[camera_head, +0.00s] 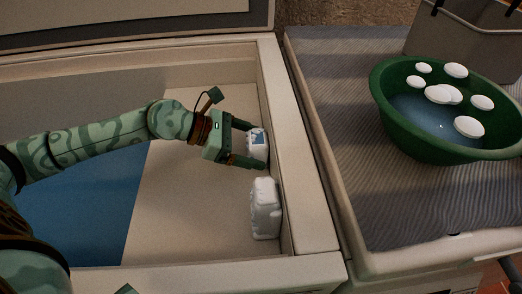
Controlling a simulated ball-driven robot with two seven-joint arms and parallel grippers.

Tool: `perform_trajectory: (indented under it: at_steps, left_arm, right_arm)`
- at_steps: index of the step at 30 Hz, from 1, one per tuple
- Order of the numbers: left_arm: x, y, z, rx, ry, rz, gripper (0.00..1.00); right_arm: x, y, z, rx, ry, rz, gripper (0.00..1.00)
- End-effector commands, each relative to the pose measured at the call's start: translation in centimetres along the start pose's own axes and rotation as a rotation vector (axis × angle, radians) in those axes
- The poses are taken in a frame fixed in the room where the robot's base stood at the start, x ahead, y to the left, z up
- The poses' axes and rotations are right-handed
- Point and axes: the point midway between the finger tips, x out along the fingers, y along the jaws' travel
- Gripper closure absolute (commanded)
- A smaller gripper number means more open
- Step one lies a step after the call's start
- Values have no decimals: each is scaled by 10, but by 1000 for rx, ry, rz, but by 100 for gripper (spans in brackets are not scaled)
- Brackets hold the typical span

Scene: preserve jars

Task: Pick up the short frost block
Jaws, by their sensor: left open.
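Two white frost blocks sit in the chest freezer against its right wall. The farther frost block (258,147) looks the shorter and shows a bluish patch. The nearer, taller frost block (265,210) stands upright in front of it. My left gripper (250,144) reaches in from the left with its jaws open. Its two fingers lie on the far and near sides of the shorter block, which shows between the fingertips. Whether they touch it I cannot tell. My right gripper is not in view.
The freezer's right rim (297,150) rises close beside both blocks. A blue area covers the left of the freezer floor (175,215); the pale part is clear. On the right, a green basin (400,132) with water and several white discs stands on a striped grey surface (350,130).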

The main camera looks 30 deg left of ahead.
Motion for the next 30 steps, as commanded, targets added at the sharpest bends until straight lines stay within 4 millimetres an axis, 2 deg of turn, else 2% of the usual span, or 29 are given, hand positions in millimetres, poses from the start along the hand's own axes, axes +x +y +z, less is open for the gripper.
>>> perform_trajectory:
  at_steps: [7,8,13,23,27,30]
  left_arm:
    - [2,0,2,1,-1,1,13]
    - [2,0,2,1,-1,1,19]
    - [2,0,1,1,0,1,66]
    - [1,0,3,2,-1,2,66]
    - [-7,0,11,6,-3,2,66]
    - [-15,0,24,9,-6,4,66]
  right_arm:
    - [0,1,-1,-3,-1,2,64]
    - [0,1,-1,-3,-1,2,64]
    - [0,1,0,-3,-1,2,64]
    - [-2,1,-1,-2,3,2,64]
    - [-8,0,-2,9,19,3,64]
    - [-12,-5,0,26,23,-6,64]
